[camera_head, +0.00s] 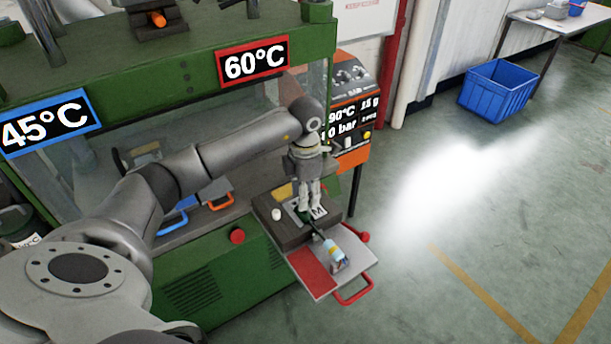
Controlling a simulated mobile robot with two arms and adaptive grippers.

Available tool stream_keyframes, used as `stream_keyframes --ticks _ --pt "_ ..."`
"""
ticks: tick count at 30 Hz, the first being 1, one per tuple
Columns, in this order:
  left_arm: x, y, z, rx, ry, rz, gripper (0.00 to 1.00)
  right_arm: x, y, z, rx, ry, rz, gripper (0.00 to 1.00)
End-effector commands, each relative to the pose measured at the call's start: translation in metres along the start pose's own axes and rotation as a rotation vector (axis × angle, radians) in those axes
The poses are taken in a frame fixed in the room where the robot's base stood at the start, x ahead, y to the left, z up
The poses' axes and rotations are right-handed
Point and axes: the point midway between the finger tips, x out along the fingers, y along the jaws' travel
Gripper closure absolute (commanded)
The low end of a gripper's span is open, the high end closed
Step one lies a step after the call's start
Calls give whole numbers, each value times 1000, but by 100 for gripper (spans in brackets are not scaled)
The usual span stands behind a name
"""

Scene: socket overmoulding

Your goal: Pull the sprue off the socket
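My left gripper (308,211) points down over a dark block (290,236) on the front of the green machine. Its two fingers are close together, and their tips are at a small dark piece (317,227) on the block. I cannot tell whether they are shut on it. The dark piece runs toward the front, to a small light blue and white item (333,252) over the tray. Which part is the socket and which the sprue is too small to tell. My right gripper is out of view.
A tray (322,287) with a red panel and red handle (354,292) juts out in front of the block. A white knob (277,214) and red button (237,236) are nearby. A blue crate (497,92) stands at the back right. The floor to the right is clear.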

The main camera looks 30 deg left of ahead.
Motion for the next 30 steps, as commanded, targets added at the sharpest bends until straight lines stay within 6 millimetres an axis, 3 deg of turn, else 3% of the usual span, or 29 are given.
stream_keyframes --ticks 9,20,27,30 --pt "38 -1 1 2 -1 -2 60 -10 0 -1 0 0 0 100" --pt "44 -1 1 2 -1 -1 60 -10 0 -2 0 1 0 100" --pt "43 -1 1 2 -2 -1 91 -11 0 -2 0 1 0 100" --pt "43 -1 1 2 -2 -1 100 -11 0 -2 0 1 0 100"
